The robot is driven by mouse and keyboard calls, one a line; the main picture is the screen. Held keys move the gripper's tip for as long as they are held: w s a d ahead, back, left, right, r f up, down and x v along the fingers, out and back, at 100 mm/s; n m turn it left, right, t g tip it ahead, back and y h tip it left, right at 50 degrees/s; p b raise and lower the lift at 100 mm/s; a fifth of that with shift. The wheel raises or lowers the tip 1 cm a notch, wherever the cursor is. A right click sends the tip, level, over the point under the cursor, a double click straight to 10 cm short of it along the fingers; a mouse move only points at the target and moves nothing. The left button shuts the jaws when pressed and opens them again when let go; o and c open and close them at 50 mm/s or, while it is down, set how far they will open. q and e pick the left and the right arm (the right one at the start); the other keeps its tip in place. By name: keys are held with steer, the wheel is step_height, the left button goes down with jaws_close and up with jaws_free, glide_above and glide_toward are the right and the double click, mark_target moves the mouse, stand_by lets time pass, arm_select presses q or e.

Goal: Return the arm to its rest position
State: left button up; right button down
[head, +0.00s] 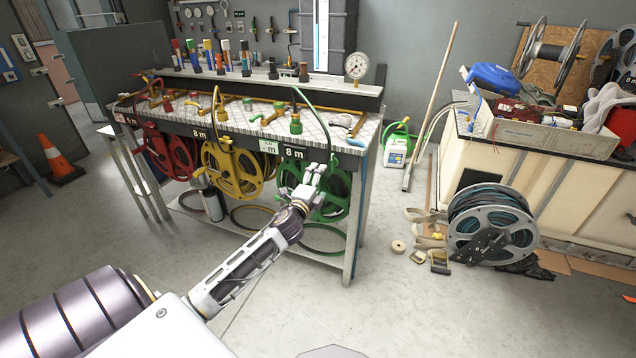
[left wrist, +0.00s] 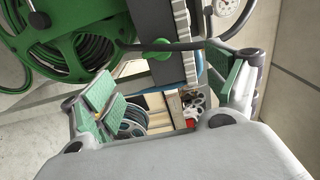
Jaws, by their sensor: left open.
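My left arm reaches in from the lower left of the head view. My right gripper is in neither view.
The bench (head: 130,124) also carries a yellow reel (head: 233,168) and a red reel (head: 165,150). A large grey cable reel (head: 492,226) stands on the floor at right, near a tape roll (head: 398,247). The floor (head: 330,310) in front of the bench is clear.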

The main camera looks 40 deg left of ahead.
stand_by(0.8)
arm_select(q)
steer(key=s+a+f+n+g+y, duration=0.2)
steer(key=s+a+f+n+g, duration=0.15)
steer(key=f+n, duration=0.3)
steer(key=s+d+f+n+g+h, duration=0.1)
steer(key=s+d+f+n+g, duration=0.15)
steer(key=f, duration=0.35)
steer(key=s+d+f+n+g, duration=0.1)
steer(key=s+f+n+g, duration=0.15)
steer(key=f, duration=0.25)
steer(key=s+d+f+n+g+h+p, duration=0.1)
steer(key=s+d+f+g+h, duration=0.5)
steer(key=s+d+f, duration=1.6)
steer(key=s+d+g, duration=0.1)
steer(key=s+d, duration=0.2)
steer(key=shift+s+f, duration=0.15)
steer(key=shift+s, duration=0.1)
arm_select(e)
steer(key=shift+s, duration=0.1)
arm_select(q)
steer(key=shift+s+f+p, duration=0.1)
steer(key=shift+f+p, duration=0.1)
steer(key=shift+p, duration=0.3)
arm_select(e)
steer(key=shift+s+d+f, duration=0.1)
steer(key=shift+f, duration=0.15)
